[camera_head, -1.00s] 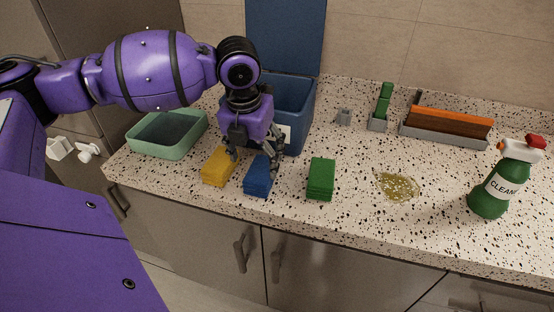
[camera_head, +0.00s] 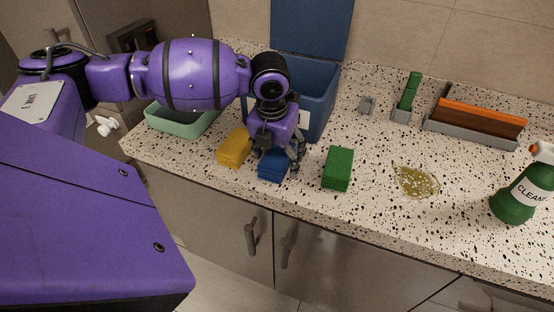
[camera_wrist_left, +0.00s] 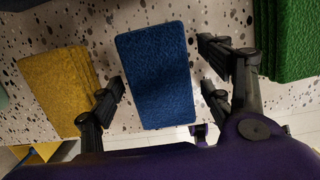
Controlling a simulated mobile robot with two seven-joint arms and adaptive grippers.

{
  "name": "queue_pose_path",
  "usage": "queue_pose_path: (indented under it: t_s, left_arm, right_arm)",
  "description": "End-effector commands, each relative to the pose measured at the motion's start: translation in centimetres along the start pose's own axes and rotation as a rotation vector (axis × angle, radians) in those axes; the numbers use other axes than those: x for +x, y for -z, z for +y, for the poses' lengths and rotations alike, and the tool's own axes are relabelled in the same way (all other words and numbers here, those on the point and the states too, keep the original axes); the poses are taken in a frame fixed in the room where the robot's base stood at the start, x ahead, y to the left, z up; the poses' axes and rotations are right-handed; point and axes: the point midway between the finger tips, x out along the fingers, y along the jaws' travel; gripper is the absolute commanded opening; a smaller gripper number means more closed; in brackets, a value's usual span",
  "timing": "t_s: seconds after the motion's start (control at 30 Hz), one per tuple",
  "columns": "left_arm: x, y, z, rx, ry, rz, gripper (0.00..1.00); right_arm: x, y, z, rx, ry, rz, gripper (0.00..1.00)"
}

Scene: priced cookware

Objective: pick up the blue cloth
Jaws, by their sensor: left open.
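The blue cloth (camera_head: 273,168) is a folded stack on the speckled counter, between a yellow cloth and a green cloth. In the left wrist view the blue cloth (camera_wrist_left: 158,75) lies between the two spread fingers of my left gripper (camera_wrist_left: 163,105). In the head view my left gripper (camera_head: 278,158) is over the blue cloth and hides part of it. The fingers are open, one on each side, and I see gaps between them and the cloth in the wrist view. My right gripper is not in view.
The yellow cloth (camera_head: 233,147) is close on the left and the green cloth (camera_head: 338,168) on the right. A blue bin (camera_head: 320,90) stands behind, a green basin (camera_head: 180,124) at left. A spill (camera_head: 417,182) and a spray bottle (camera_head: 520,193) are at right.

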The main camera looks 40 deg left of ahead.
Motion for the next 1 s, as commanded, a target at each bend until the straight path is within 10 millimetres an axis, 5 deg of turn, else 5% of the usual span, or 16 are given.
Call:
queue_pose_path:
  t_s: [0.07, 0.43, 0.77, 1.0]
  left_arm:
    - [-0.1, 0.0, 0.0, 0.0, 0.0, -0.001, 0.72]
    - [-0.1, 0.0, 0.0, 0.0, 0.0, -0.001, 0.25]
    - [-0.4, -0.1, 0.0, 0.0, 0.001, -0.002, 0.23]
    - [-2.9, -0.6, 0.0, -0.001, 0.0, -0.005, 0.23]
  right_arm:
    - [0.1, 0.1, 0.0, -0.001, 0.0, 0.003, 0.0]
    - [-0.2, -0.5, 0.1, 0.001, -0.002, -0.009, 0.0]
    - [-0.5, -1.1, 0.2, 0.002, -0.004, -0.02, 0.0]
    - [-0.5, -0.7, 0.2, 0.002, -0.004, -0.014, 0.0]
